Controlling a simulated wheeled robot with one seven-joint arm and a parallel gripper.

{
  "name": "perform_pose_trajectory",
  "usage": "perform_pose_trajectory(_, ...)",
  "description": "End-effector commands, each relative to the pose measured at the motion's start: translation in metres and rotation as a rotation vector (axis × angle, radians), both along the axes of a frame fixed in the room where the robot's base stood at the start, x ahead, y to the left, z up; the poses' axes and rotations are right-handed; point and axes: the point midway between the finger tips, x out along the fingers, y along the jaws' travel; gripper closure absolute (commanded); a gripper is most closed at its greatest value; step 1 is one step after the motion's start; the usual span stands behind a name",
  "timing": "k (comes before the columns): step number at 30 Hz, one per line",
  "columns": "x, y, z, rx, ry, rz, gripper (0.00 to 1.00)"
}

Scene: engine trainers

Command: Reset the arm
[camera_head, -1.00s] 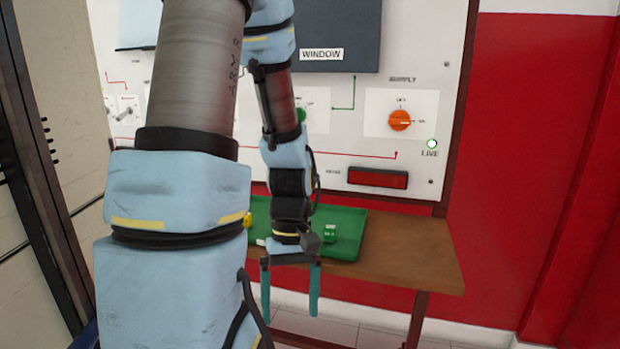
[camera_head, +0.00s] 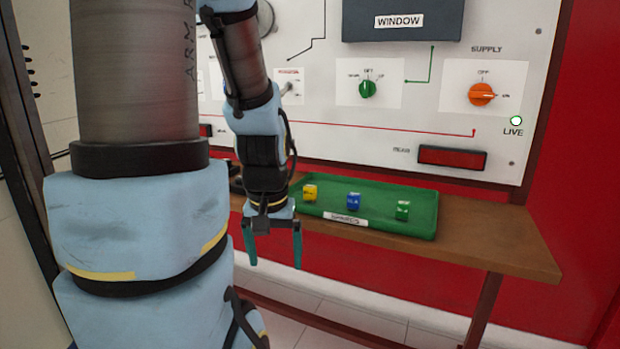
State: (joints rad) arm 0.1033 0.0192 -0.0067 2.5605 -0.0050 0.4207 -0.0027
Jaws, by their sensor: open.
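My gripper (camera_head: 273,248) hangs pointing down at the end of my light blue arm, in front of the wooden shelf's front edge. Its two teal fingers are apart, with nothing between them. My arm's large near links fill the left of the view, and its forearm covers part of the panel and the left part of the shelf. The gripper is left of and in front of the green tray and touches nothing that I can see.
Behind stands a white panel with a green knob (camera_head: 367,89) and an orange supply knob (camera_head: 481,94). The shelf's right end is bare.

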Motion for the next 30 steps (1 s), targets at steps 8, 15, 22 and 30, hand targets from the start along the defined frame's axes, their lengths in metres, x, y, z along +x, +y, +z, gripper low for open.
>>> perform_pose_trajectory(8, 0.0, 0.0, 0.04, 0.0, 0.002, 0.003, 0.06)
perform_pose_trajectory(15, 0.0, 0.0, 0.089, 0.0, 0.002, 0.003, 0.06)
perform_pose_trajectory(22, 0.0, 0.0, 0.164, 0.0, 0.002, 0.003, 0.06)
perform_pose_trajectory(30, 0.0, 0.0, 0.23, 0.0, 0.002, 0.003, 0.06)
